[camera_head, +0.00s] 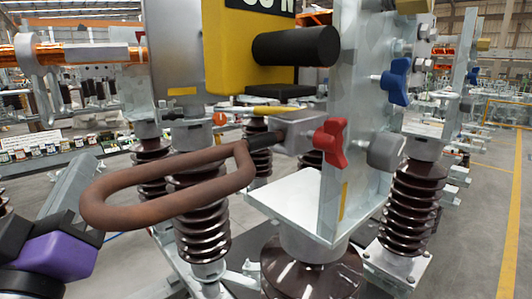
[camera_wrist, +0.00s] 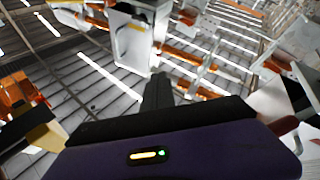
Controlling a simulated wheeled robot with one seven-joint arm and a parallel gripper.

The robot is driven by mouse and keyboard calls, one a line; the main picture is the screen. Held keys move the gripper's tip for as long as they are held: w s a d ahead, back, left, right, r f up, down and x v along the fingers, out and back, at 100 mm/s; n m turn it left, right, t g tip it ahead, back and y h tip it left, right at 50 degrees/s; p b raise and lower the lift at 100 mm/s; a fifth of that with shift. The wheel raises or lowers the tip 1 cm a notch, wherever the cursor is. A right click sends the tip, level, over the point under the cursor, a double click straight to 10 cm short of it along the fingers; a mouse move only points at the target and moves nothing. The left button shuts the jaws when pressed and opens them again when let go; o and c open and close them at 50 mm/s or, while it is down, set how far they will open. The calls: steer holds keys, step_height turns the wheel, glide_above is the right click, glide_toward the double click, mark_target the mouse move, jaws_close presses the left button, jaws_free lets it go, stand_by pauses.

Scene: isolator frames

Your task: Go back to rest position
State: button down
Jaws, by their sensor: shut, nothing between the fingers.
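My gripper (camera_wrist: 158,88) shows in the wrist view as dark fingers closed together beyond its purple body, with nothing between them. In the head view, a purple and black part of my arm is at the lower left edge; the fingertips cannot be made out there. A brown loop handle (camera_head: 165,212) stretches out near it from the isolator frame (camera_head: 355,110). I cannot tell how far apart they are in depth. A red knob (camera_head: 330,143) and a blue knob (camera_head: 396,81) sit on the frame's upright plate.
A yellow box (camera_head: 230,55) with a black cylinder (camera_head: 295,46) hangs above the loop. Brown ribbed insulators (camera_head: 413,205) stand below the frame. Open floor (camera_head: 490,200) with yellow lines lies at the right. In the wrist view, a white box (camera_wrist: 132,42) is ahead.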

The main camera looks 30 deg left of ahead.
steer(key=w+d+f+g, duration=0.3)
steer(key=d+f, duration=1.9)
steer(key=f, duration=0.3)
steer(key=s+d+f+m+h, duration=0.4)
steer(key=s+d+f, duration=0.1)
steer(key=d, duration=0.6)
steer(key=s+d+f+m+h+b, duration=0.1)
steer(key=s+d+f+m+h, duration=0.3)
steer(key=s+d, duration=0.4)
steer(key=s+d+f+m+g+h+b, duration=0.1)
steer(key=s+d+f+m+h, duration=0.2)
steer(key=d, duration=1.1)
steer(key=s+f+h, duration=0.1)
steer(key=s+f, duration=0.2)
steer(key=s, duration=0.1)
steer(key=shift+d+m+h, duration=0.3)
steer(key=shift+m+h, duration=0.1)
